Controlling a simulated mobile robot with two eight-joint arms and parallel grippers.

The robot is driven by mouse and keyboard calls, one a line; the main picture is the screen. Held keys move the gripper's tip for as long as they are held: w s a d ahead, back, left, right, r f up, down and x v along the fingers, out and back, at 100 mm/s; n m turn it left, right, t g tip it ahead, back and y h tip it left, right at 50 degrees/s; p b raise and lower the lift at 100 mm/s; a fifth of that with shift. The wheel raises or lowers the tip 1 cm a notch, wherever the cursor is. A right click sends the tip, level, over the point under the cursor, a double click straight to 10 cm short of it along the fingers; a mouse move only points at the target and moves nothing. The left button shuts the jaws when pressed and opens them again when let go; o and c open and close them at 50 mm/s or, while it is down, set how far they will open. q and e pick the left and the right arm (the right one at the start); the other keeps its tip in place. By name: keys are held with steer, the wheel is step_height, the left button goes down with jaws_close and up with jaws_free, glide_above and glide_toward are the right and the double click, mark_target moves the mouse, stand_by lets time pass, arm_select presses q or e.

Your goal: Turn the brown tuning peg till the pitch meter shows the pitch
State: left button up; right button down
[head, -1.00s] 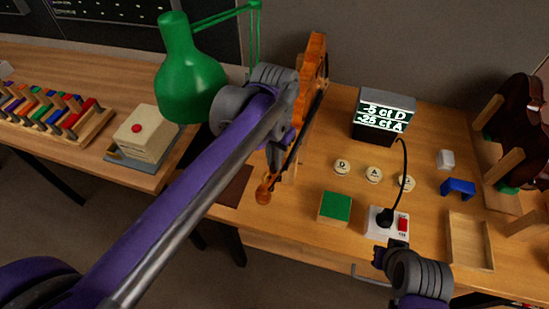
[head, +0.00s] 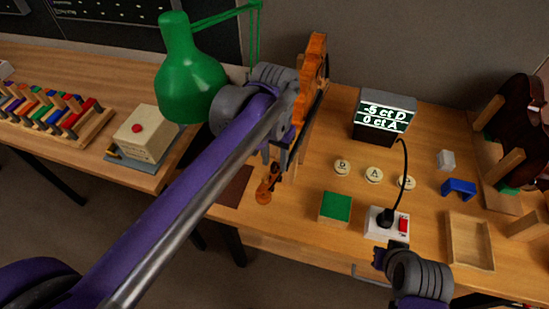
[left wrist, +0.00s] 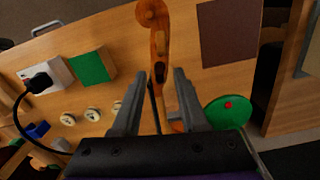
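The violin's scroll and pegbox (head: 265,192) point toward the front of the bench; they also show in the left wrist view (left wrist: 152,14). A dark brown peg (left wrist: 160,72) sits in the pegbox, with a paler peg (left wrist: 160,42) nearer the scroll. My left gripper (head: 275,155) is just above the pegbox. In the left wrist view its fingers (left wrist: 155,75) are apart, one on each side of the neck, with nothing clearly gripped. The pitch meter (head: 385,113) reads -5 ct D and 0 ct A. My right gripper (head: 392,250) is at the front edge; its fingers are unclear.
Round buttons (head: 373,174), a green block (head: 335,207) and a power strip (head: 388,222) lie right of the violin. A wooden tray (head: 470,240) is farther right. A green lamp (head: 190,80) stands behind my left arm.

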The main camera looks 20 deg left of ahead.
mark_target(274, 163)
arm_select(q)
step_height(274, 163, up, 11)
steer(key=shift+p, duration=0.3)
arm_select(e)
steer(key=shift+w+r, duration=0.25)
steer(key=shift+r, duration=0.2)
arm_select(q)
steer(key=shift+s+f, duration=0.1)
steer(key=shift+f, duration=0.05)
arm_select(e)
steer(key=shift+s, duration=0.15)
stand_by(1.3)
